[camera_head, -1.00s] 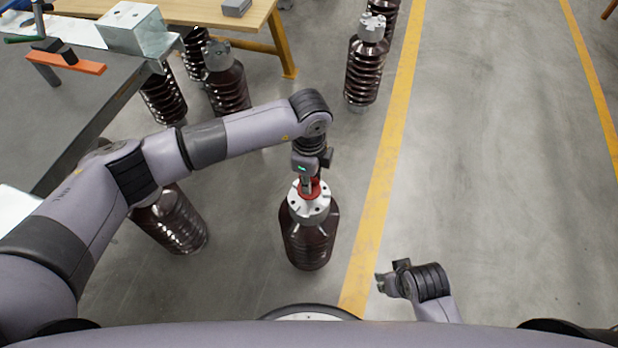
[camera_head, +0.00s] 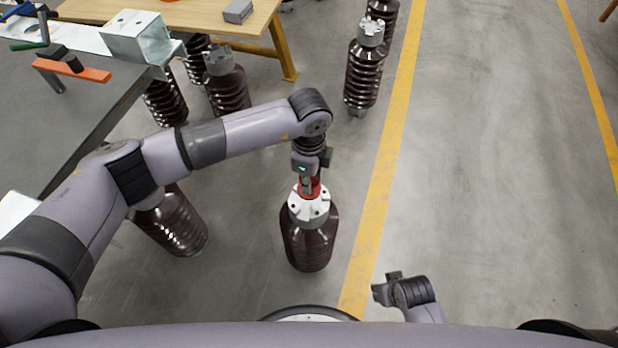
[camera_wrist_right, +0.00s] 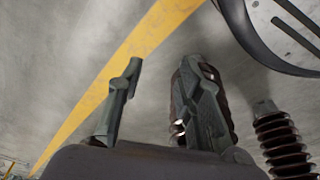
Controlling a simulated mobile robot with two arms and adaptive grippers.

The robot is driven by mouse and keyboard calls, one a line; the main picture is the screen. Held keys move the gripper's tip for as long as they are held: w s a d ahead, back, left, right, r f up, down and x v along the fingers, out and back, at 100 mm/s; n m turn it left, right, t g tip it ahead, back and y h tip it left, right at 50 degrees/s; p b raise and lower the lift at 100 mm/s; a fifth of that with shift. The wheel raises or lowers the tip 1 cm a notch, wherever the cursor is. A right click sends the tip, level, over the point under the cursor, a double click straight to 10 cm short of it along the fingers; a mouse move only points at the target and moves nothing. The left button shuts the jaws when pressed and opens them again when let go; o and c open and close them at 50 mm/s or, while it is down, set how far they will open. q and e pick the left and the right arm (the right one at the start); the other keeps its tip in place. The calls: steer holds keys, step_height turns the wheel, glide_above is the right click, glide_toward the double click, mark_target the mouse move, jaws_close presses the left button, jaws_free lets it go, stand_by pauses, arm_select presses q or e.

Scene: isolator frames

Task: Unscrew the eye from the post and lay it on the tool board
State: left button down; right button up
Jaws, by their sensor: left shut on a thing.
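The post (camera_head: 309,245) is a dark brown ribbed insulator with a pale metal flange on top, upright on the floor in the head view. The red eye (camera_head: 309,187) is at the centre of its flange. My left gripper (camera_head: 309,182) comes down from above and is shut on the eye, hiding much of it. I cannot tell whether the thread is loose. My right gripper (camera_head: 380,291) is low, right of the post, empty. Its fingers stand apart in the right wrist view (camera_wrist_right: 160,95). I cannot clearly identify the tool board.
A grey bench (camera_head: 95,100) at the left carries a metal box section (camera_head: 135,38) and an orange-handled tool (camera_head: 85,74). A wooden table (camera_head: 210,14) stands behind. Another insulator (camera_head: 175,225) stands left of the post under my left arm. Floor right of the yellow line is clear.

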arm_select(q)
steer(key=shift+r, duration=0.25)
steer(key=shift+r+p, duration=0.4)
steer(key=shift+p, duration=0.05)
steer(key=shift+r+p, duration=0.3)
steer(key=shift+r, duration=0.05)
steer(key=shift+r+p, duration=0.35)
steer(key=shift+r, duration=0.1)
steer(key=shift+r+p, duration=0.3)
steer(key=shift+r, duration=0.05)
arm_select(e)
steer(key=s+f, duration=0.6)
steer(key=f, duration=0.2)
steer(key=shift+d+f+g, duration=0.3)
steer(key=shift+d+f, duration=0.05)
steer(key=shift+d, duration=0.05)
